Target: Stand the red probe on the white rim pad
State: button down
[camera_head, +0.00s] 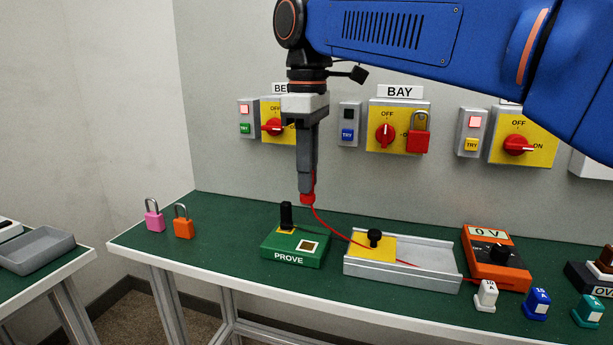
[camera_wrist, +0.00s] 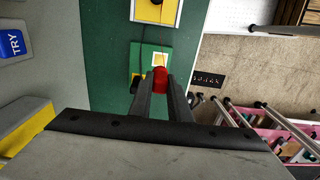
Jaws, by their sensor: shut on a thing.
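My gripper (camera_head: 306,172) is shut on the red probe (camera_head: 306,198) and holds it tip down, above the green PROVE box (camera_head: 291,259). A thin red lead runs from the probe to the right. The white rim pad (camera_head: 309,247), a white-edged square with a dark centre, is on the box's top at the right, with a clear gap below the probe. In the wrist view, the probe (camera_wrist: 160,78) shows between the fingers (camera_wrist: 161,82), and the pad (camera_wrist: 160,59) shows just beyond it. The probe's lower tip is hard to make out.
A black post (camera_head: 286,215) rises from the box's left side, close to the probe. A grey tray (camera_head: 425,265) with a yellow plate and black knob stands to the right. An orange 0 V meter (camera_head: 492,262) is farther right. Two padlocks (camera_head: 154,217) (camera_head: 183,224) stand at the left.

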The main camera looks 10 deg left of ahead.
dwell(0.3)
send_over(307, 246)
jog(key=shift+f, duration=4.75)
jog(key=c, duration=1.6)
grip_release()
jog(key=shift+o, duration=0.2)
notch_tip(307, 246, up, 17)
jog(key=shift+r, duration=0.15)
